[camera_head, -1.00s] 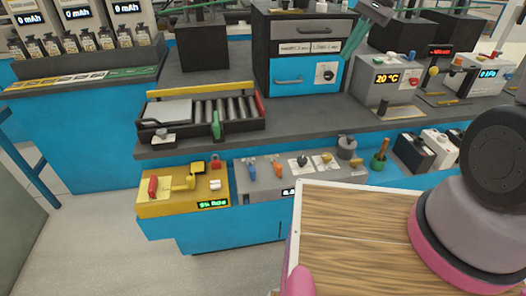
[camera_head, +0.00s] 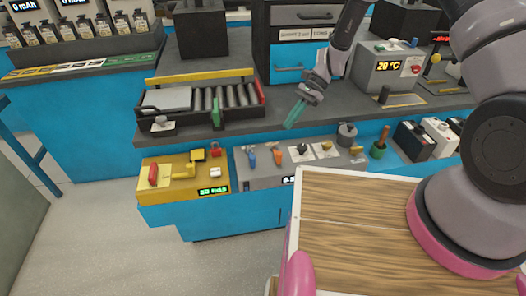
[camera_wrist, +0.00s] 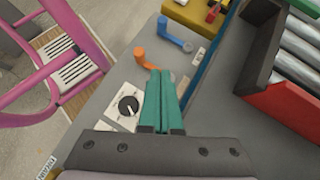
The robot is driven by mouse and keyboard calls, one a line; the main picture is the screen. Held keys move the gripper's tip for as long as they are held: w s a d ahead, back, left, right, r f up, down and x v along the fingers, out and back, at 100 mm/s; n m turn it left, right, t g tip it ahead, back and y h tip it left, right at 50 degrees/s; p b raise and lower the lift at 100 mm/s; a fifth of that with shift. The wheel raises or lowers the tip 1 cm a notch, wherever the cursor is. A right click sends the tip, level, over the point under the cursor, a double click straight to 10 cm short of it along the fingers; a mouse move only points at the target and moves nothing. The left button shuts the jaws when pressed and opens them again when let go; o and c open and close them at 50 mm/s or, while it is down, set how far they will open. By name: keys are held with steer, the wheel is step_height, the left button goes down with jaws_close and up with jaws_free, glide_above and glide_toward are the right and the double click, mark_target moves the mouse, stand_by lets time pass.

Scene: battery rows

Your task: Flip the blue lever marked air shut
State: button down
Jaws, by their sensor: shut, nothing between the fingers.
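The blue lever (camera_head: 251,158) stands on the grey panel (camera_head: 270,178), just right of the yellow panel. It also shows in the wrist view (camera_wrist: 172,32), with a small label plate beside it that is too small to read. An orange lever (camera_head: 277,154) is to its right in the head view. My gripper (camera_head: 292,124) has green fingers, closed together and empty, above and behind the grey panel. In the wrist view the closed fingers (camera_wrist: 160,75) point toward the orange lever, with the blue lever farther beyond.
The yellow panel (camera_head: 150,186) carries a red switch and yellow handle. A roller tray (camera_head: 255,114) lies behind on the bench. A black knob (camera_head: 303,147), a grey round part (camera_head: 346,133) and a green cup (camera_head: 378,150) are right of the levers.

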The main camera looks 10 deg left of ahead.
steer(key=shift+s+a+f, duration=0.1)
steer(key=shift+s+f, duration=0.05)
steer(key=x, duration=0.9)
steer(key=shift+s+a+f, duration=0.2)
steer(key=shift+s+a, duration=1.35)
steer(key=shift+s, duration=0.05)
